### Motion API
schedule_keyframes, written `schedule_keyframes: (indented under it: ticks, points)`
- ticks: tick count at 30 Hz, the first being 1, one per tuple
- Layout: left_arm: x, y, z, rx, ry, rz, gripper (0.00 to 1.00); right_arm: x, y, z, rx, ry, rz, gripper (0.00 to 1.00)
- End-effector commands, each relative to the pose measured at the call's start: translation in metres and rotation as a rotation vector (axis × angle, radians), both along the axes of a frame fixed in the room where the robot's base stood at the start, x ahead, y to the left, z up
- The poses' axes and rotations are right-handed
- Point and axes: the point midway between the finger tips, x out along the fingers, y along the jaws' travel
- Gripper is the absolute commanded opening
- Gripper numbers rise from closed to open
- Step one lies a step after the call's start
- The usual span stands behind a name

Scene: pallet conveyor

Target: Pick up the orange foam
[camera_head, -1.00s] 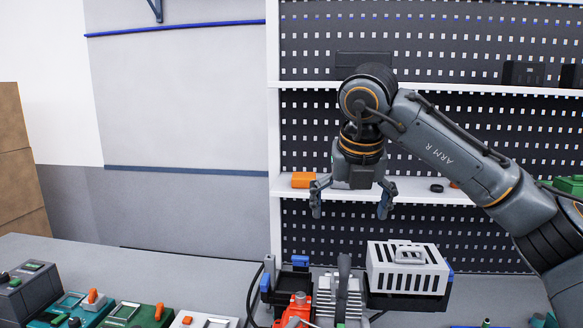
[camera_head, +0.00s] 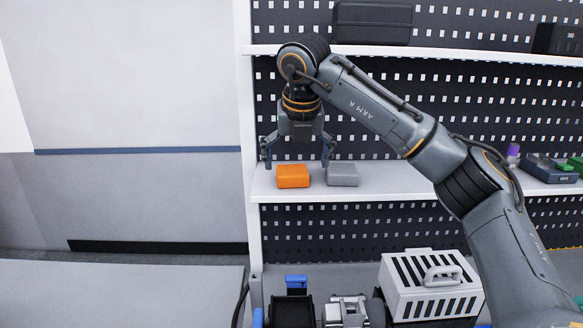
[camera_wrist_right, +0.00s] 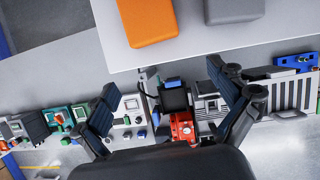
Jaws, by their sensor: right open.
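The orange foam (camera_head: 293,176) is a rounded block lying on the lower shelf, near its left end. A grey block (camera_head: 342,175) lies just to its right, with a small gap. My right gripper (camera_head: 297,164) is open and empty, its two fingers pointing down above and around the level of the foam in the head view. In the right wrist view the orange foam (camera_wrist_right: 149,20) is at the top, beyond the open fingers (camera_wrist_right: 168,90), and not between them. The grey block (camera_wrist_right: 211,10) is partly cut off there. My left gripper is not in view.
The white shelf (camera_head: 400,184) runs right, with dark devices (camera_head: 548,168) at its far end. An upper shelf (camera_head: 450,58) with dark cases is above. A white slotted crate (camera_head: 432,285) and tools stand on the bench below.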

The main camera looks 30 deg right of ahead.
Motion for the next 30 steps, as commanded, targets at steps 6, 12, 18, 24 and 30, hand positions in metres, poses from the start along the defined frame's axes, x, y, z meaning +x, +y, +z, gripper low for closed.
schedule_keyframes:
  ticks: [6,12,18,24,30]
  points:
    - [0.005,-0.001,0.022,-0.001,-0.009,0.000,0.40,0.034,-0.013,0.002,0.000,0.003,0.000,0.96]
    - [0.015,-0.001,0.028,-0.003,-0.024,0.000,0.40,0.045,-0.018,0.001,0.000,0.002,0.000,0.96]
    - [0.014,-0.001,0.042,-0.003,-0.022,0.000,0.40,0.058,-0.024,-0.022,-0.002,0.006,0.000,0.96]
    - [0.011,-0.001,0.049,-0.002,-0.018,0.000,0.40,0.066,-0.026,-0.044,-0.001,0.002,0.001,0.96]
    - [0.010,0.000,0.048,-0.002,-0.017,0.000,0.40,0.068,-0.027,-0.047,0.000,0.000,0.001,0.96]
